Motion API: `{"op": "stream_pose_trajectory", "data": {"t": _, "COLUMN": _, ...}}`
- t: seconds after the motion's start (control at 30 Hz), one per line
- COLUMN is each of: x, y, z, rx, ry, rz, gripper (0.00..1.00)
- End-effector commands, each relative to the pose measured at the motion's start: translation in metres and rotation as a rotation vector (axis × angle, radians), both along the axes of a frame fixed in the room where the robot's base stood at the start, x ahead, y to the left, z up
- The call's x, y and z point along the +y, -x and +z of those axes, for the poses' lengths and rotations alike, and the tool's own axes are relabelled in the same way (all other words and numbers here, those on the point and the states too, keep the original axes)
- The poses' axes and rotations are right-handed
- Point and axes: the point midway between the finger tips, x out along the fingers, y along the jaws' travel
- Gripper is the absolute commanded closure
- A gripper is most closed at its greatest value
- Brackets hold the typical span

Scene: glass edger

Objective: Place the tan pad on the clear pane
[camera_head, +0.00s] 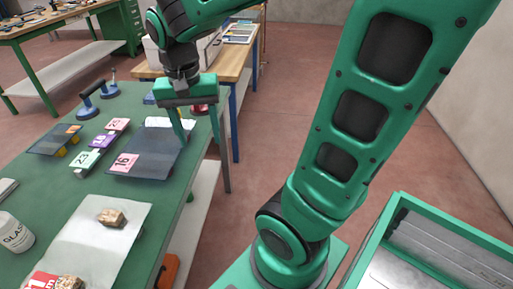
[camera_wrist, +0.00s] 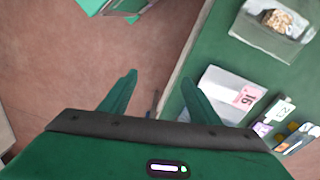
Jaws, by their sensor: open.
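A tan pad (camera_head: 112,217), a small rough block, rests on a pale, see-through pane (camera_head: 82,243) on the near part of the green table. It also shows in the wrist view (camera_wrist: 277,20) on the pale pane (camera_wrist: 258,34), at the upper right. A second tan piece (camera_head: 68,283) shows at the bottom edge of the head view, partly cut off. My gripper (camera_head: 197,128) is open and empty. It hangs near the table's right edge, by the dark pane with the pink 16 tag (camera_head: 150,155), well apart from the tan pads. The wrist view shows nothing between the fingers (camera_wrist: 159,80).
Several numbered tags (camera_head: 100,140), a small dark pane (camera_head: 53,140), a suction lifter (camera_head: 97,98) and a white bottle (camera_head: 14,232) are on the table. A wooden bench (camera_head: 243,65) stands behind.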

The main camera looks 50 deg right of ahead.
Motion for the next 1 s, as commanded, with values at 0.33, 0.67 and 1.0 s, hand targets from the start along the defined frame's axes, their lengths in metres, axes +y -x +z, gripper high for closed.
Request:
{"op": "stream_pose_trajectory", "data": {"t": 0.33, "x": -0.094, "y": 0.125, "z": -0.027, "rx": 0.016, "ry": -0.067, "rz": 0.17, "gripper": 0.44}}
{"op": "stream_pose_trajectory", "data": {"t": 0.67, "x": -0.095, "y": 0.141, "z": -0.033, "rx": 0.014, "ry": -0.082, "rz": 0.211, "gripper": 0.44}}
{"op": "stream_pose_trajectory", "data": {"t": 1.0, "x": -0.095, "y": 0.135, "z": -0.035, "rx": 0.019, "ry": -0.082, "rz": 0.209, "gripper": 0.44}}
